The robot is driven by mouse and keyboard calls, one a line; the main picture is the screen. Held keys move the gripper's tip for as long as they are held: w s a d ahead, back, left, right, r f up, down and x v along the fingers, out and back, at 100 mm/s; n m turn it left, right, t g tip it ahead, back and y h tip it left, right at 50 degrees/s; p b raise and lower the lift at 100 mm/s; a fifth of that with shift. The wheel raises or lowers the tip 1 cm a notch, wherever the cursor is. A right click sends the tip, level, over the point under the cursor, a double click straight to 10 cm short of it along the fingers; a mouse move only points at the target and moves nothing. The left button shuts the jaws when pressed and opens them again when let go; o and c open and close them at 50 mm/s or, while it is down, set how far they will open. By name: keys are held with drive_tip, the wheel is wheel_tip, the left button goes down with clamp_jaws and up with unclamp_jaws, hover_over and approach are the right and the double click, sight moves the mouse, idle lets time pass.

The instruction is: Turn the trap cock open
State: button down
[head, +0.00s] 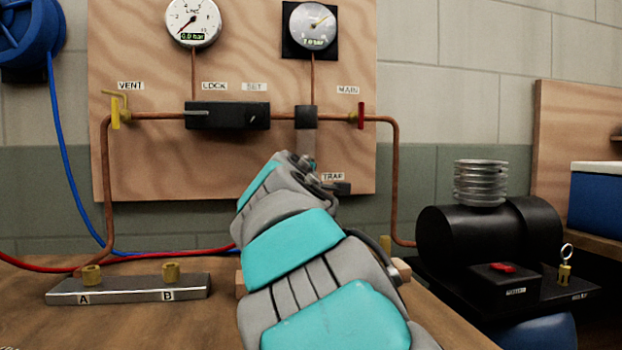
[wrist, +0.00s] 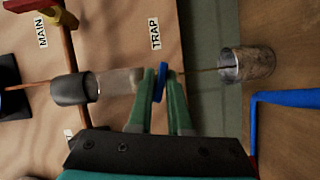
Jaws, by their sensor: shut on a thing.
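The trap hangs from a black head (head: 306,117) on the copper line, with a clear bowl (wrist: 118,82) beneath it. The blue trap cock handle (wrist: 161,84) is at the lower end of the bowl, near the TRAP label (wrist: 156,34). My gripper (wrist: 161,74) is shut on the blue handle, one green finger on each side. In the head view my arm hides the cock and most of the gripper. A metal cup (wrist: 246,65) sits below the cock, apart from it.
The red MAIN valve (head: 361,115) and yellow VENT valve (head: 115,112) flank the black LOCK/SET block (head: 227,115). The left gauge (head: 192,20) shows 0.0 bar. A black compressor (head: 490,235) stands right; a metal manifold bar (head: 128,290) lies left.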

drive_tip(key=shift+a+n, duration=0.1)
drive_tip(key=shift+n, duration=0.2)
idle(1.2)
drive_tip(key=c, duration=0.9)
unclamp_jaws()
drive_tip(key=shift+s, duration=0.1)
drive_tip(key=shift+s+a+r+b, duration=0.1)
drive_tip(key=shift+s+a+b, duration=0.1)
drive_tip(key=shift+s, duration=1.7)
drive_tip(key=shift+s+a+r+b, duration=0.1)
drive_tip(key=shift+s+a, duration=0.1)
drive_tip(key=shift+s, duration=1.7)
